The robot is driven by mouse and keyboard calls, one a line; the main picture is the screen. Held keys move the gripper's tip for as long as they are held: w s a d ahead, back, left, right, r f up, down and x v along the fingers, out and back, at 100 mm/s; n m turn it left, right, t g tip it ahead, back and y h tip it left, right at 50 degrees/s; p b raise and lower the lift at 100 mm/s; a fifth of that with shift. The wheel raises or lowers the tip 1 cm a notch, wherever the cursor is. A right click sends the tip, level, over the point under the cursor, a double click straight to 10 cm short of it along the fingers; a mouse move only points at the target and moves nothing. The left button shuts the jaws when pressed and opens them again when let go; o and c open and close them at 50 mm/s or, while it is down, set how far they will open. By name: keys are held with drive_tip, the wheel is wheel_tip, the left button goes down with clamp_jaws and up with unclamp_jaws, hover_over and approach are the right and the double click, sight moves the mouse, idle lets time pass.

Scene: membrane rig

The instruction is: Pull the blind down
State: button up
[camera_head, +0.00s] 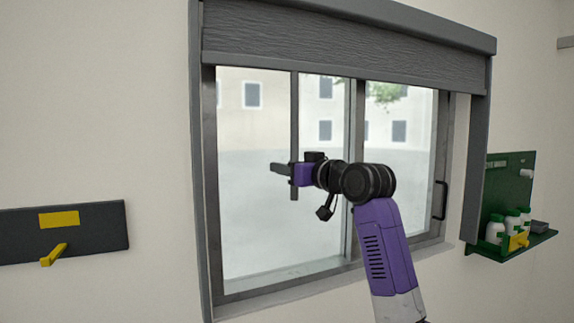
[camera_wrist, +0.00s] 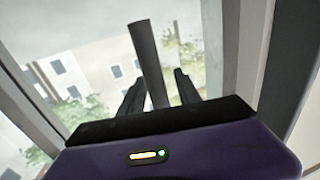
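The blind (camera_head: 340,48) is a grey textured sheet, rolled mostly up, covering only the top strip of the window. A dark pull strap (camera_head: 294,110) hangs straight down from its lower edge, ending just below my gripper. My gripper (camera_head: 282,168) is at the strap's lower part, pointing left in the head view. In the wrist view, the strap (camera_wrist: 148,55) runs down between the two dark fingers of my gripper (camera_wrist: 159,80). Gaps show between the fingers, and they do not look closed on the strap. The strap's lowest part is hidden behind the gripper body in the wrist view.
The window frame (camera_head: 355,150) stands behind my arm, with a dark handle (camera_head: 440,200) on its right side. A dark wall panel with a yellow lever (camera_head: 54,254) is at left. A green shelf (camera_head: 508,243) with white bottles is at right.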

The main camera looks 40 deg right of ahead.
drive_tip(key=shift+c, duration=0.2)
clamp_jaws()
idle(1.3)
